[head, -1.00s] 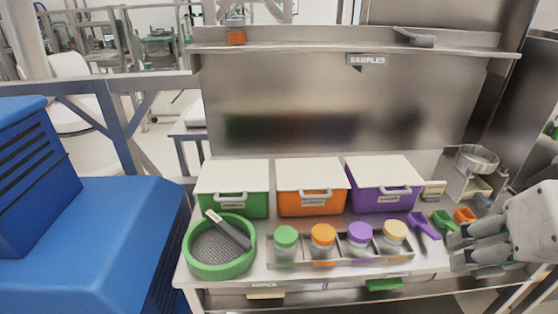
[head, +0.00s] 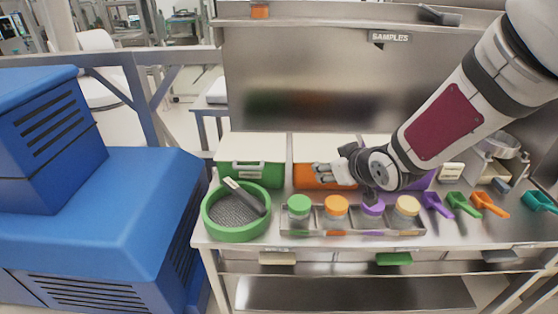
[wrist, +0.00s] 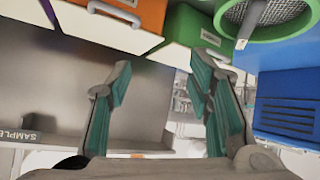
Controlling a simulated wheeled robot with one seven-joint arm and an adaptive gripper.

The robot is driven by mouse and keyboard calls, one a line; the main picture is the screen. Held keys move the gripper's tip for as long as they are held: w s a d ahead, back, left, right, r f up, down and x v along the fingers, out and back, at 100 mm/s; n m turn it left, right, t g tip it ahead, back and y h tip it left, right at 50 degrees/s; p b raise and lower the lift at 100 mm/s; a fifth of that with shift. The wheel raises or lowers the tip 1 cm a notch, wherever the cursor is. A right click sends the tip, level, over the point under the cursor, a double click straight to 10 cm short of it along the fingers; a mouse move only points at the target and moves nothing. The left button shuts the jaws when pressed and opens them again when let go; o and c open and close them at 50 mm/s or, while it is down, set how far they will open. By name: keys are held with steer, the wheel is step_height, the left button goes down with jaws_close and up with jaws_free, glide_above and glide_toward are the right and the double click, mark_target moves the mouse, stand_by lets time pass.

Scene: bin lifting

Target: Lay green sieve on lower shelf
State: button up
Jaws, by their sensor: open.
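The green sieve (head: 237,233) sits at the left end of the steel bench top, with a dark-handled tool (head: 244,196) lying across it. In the wrist view the sieve (wrist: 275,32) shows at the upper right, cut off by the frame. My gripper (head: 335,172) is open and empty in front of the orange bin, to the right of the sieve and apart from it. In the wrist view its two fingers (wrist: 160,92) are spread with nothing between them. The lower shelf (head: 350,293) lies under the bench top and its visible part is bare.
A green bin (head: 250,150) and an orange bin (head: 308,177) stand behind the sieve. A rack (head: 350,222) of jars with coloured lids is to its right. Several coloured scoops (head: 463,204) lie further right. A blue machine (head: 110,200) stands left of the bench.

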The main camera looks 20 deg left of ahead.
steer(key=a+f+n+y, duration=0.2)
steer(key=a+f+y, duration=0.1)
steer(key=a+f, duration=0.4)
steer(key=g+y, duration=0.2)
steer(key=y, duration=0.1)
glide_toward(243, 193)
steer(key=shift+n, duration=0.3)
steer(key=x, duration=1)
steer(key=shift+w+f, duration=0.1)
steer(key=shift+f, duration=0.05)
steer(key=shift+a, duration=0.1)
jaws_close()
